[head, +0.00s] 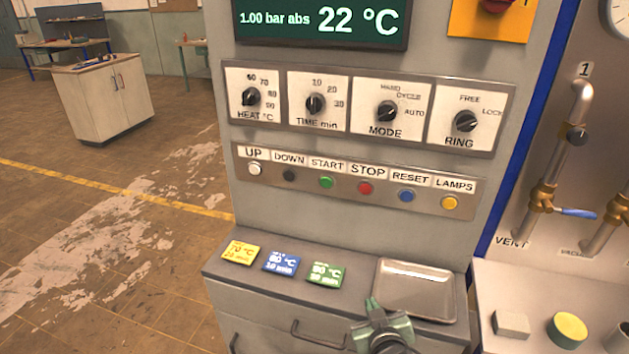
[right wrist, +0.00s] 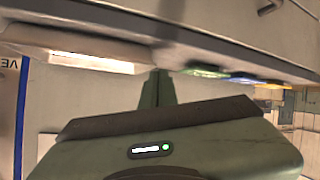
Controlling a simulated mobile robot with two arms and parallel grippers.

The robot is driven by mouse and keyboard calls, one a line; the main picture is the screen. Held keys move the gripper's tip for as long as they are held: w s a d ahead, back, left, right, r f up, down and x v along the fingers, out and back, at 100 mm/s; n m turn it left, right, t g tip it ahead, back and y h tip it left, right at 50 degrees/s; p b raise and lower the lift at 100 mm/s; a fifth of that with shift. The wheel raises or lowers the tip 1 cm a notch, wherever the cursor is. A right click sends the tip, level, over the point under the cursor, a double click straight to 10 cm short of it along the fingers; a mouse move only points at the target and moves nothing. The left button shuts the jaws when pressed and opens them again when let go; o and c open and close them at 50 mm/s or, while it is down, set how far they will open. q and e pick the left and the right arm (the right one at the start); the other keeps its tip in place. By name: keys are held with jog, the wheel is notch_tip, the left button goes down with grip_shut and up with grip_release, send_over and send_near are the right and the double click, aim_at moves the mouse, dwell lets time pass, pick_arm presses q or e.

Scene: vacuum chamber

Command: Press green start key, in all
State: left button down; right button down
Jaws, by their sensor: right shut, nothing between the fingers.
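The green START key (head: 326,182) is a small round button under its START label on the panel's key row. The white UP key (head: 256,169) and dark DOWN key (head: 289,175) are to its left, the red STOP key (head: 365,188) to its right. My right gripper (head: 372,304) is below the key row, in front of the metal tray at the ledge, apart from the key. In the right wrist view its fingers (right wrist: 158,88) are together and empty. The keys do not show in that view. My left gripper is not in view.
Yellow, blue and green cards (head: 324,274) lie on the ledge left of the metal tray (head: 394,270). Four knobs sit above the keys, under a display (head: 320,22) reading 22 °C. Pipes with a blue-handled valve (head: 575,212) are at right. The space before the keys is clear.

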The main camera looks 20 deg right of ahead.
aim_at(326, 182)
jog(key=w+r+n+t, duration=0.1)
jog(key=w+r+t, duration=0.4)
jog(key=w+r, duration=0.3)
jog(key=w+a+r+n+t+y, duration=0.4)
jog(key=w+a+r+n+y, duration=0.2)
jog(key=a+r+y, duration=0.1)
jog(key=shift+w+a+r, duration=0.3)
jog(key=shift+a+r, duration=0.5)
jog(key=shift+a, duration=0.35)
jog(key=shift+w, duration=0.1)
jog(key=w+d+b, duration=0.1)
jog(key=w+d, duration=0.4)
jog(key=w, duration=0.2)
jog(key=shift+b, duration=0.4)
jog(key=shift+w, duration=0.15)
jog(key=shift+w+d, duration=0.2)
jog(key=shift+w, duration=0.1)
